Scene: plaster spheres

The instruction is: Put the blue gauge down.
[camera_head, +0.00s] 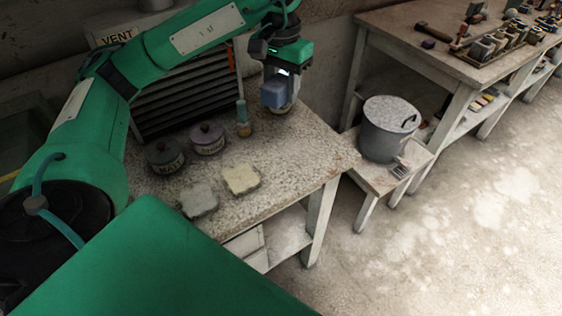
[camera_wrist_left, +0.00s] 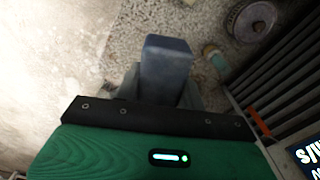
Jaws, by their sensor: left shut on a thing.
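The blue gauge (camera_head: 274,93) is a blue-grey block held in my left gripper (camera_head: 281,104) near the back right corner of the speckled table (camera_head: 295,160). In the left wrist view the gauge (camera_wrist_left: 166,68) stands out between the fingers of my left gripper (camera_wrist_left: 163,92), which is shut on it. The speckled tabletop lies behind it there. I cannot tell whether the gauge touches the table. The fingertips are partly hidden by the gauge. My right gripper is not in view.
A small blue-topped tool (camera_head: 243,118) stands just left of the gauge. Cream (camera_head: 241,179) and grey (camera_head: 199,199) blocks lie in front. The table's right side is clear. A slatted vent unit (camera_head: 185,95) stands behind.

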